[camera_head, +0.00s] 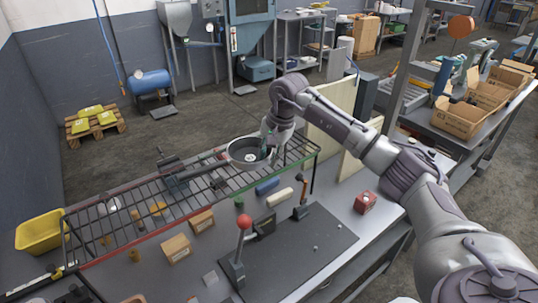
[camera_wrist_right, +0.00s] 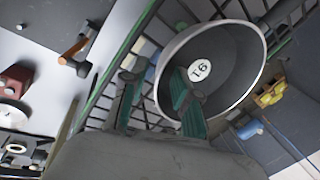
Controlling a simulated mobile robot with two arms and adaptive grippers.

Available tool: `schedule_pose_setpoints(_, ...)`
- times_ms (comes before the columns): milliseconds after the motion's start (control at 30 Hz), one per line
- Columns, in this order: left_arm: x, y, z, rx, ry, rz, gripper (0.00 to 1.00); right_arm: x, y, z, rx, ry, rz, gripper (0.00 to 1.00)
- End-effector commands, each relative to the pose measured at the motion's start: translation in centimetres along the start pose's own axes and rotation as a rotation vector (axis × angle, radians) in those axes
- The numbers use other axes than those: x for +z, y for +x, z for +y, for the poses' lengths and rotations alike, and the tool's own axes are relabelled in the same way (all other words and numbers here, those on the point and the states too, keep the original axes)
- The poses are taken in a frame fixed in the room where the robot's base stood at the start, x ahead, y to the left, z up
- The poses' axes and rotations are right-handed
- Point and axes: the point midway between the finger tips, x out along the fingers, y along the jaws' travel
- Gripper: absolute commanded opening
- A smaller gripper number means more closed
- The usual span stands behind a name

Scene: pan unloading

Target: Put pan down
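A round grey pan (camera_head: 237,158) with a light rim and a dark handle pointing left is at the right part of the wire rack (camera_head: 140,235). I cannot tell if its base touches the wires. A round label marked 16 is inside it. In the right wrist view the pan (camera_wrist_right: 236,75) fills the upper middle. My right gripper (camera_head: 268,138) is at the pan's far right rim. In the wrist view its green-padded fingers (camera_wrist_right: 160,95) are spread, one inside the pan and one outside, with the rim between and a gap showing. My left gripper is not in view.
Below the rack are small boxes (camera_head: 176,248) and blocks on the grey table. A red-knobbed lever (camera_head: 244,222) stands in front. A yellow bin (camera_head: 40,232) is at the left end. A red box (camera_head: 365,202) sits right. The rack's left half is mostly clear.

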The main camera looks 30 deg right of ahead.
Motion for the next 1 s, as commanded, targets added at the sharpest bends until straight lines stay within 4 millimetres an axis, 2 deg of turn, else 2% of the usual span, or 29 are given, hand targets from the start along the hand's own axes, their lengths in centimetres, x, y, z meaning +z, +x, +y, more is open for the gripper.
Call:
schedule_pose_setpoints(300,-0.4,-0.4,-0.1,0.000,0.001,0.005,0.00,0.0,-0.5,-0.1,0.000,0.000,0.000,0.31)
schedule_pose_setpoints(367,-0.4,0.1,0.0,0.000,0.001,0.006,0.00,-0.1,-0.8,-0.1,-0.002,0.000,0.001,0.31)
schedule_pose_setpoints(467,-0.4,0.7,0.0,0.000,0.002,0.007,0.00,-0.1,-2.3,-0.1,-0.004,-0.001,0.002,0.31)
schedule_pose_setpoints(800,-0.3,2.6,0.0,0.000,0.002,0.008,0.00,0.0,-9.5,-0.1,-0.003,0.000,0.002,0.31)
schedule_pose_setpoints(1000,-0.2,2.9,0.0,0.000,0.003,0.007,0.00,0.0,-11.8,-0.1,-0.001,0.001,0.000,0.31)
